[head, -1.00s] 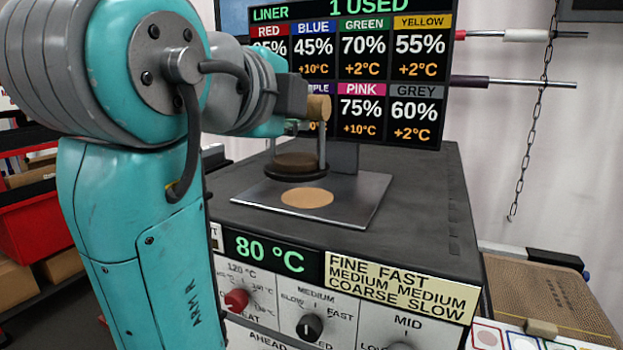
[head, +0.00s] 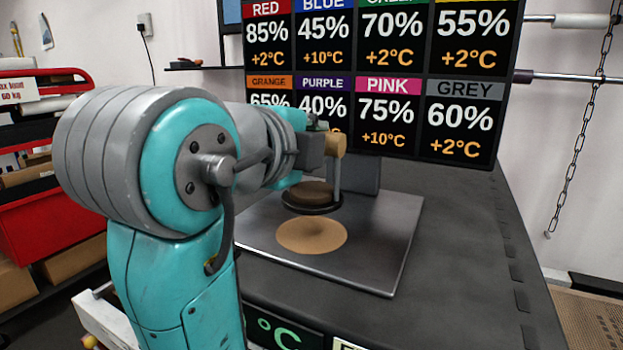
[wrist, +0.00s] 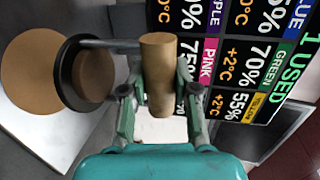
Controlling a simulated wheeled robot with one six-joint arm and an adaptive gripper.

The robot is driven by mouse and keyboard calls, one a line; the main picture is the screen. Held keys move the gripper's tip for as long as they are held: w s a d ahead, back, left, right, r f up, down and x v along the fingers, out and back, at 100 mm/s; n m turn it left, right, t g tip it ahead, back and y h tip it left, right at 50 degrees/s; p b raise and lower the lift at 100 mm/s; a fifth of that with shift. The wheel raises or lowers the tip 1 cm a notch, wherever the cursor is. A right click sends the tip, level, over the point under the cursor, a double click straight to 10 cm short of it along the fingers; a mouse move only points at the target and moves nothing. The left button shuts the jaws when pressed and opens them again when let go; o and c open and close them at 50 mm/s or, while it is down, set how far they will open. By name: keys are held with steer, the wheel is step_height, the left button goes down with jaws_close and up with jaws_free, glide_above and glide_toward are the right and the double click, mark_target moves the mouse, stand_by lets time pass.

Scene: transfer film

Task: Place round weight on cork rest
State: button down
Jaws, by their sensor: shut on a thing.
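The round weight (head: 312,195) is a dark disc with a brown top, joined by a metal upright to a wooden cylindrical handle (head: 335,144). My gripper (head: 322,140) is shut on that handle, and the weight hangs level. The cork rest (head: 312,235) is a flat tan disc on the metal plate. The weight appears held above the cork with a gap between them. In the wrist view the handle (wrist: 158,75) lies between my two fingers (wrist: 157,88). There the weight (wrist: 85,72) covers the right side of the cork rest (wrist: 30,75).
The metal plate (head: 385,240) lies on a dark machine top (head: 460,240). A display screen (head: 385,80) stands close behind my gripper. A chain (head: 590,110) hangs at the right. Red bins (head: 50,222) stand at the left. The machine top right of the plate is clear.

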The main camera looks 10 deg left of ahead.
mark_target(308, 192)
steer(key=shift+f, duration=2.2)
steer(key=shift+f, duration=0.15)
steer(key=c, duration=0.9)
jaws_free()
steer(key=shift+s+a, duration=0.15)
steer(key=shift+s, duration=0.25)
steer(key=v, duration=1.1)
steer(key=shift+s+r, duration=0.15)
steer(key=shift+r, duration=0.05)
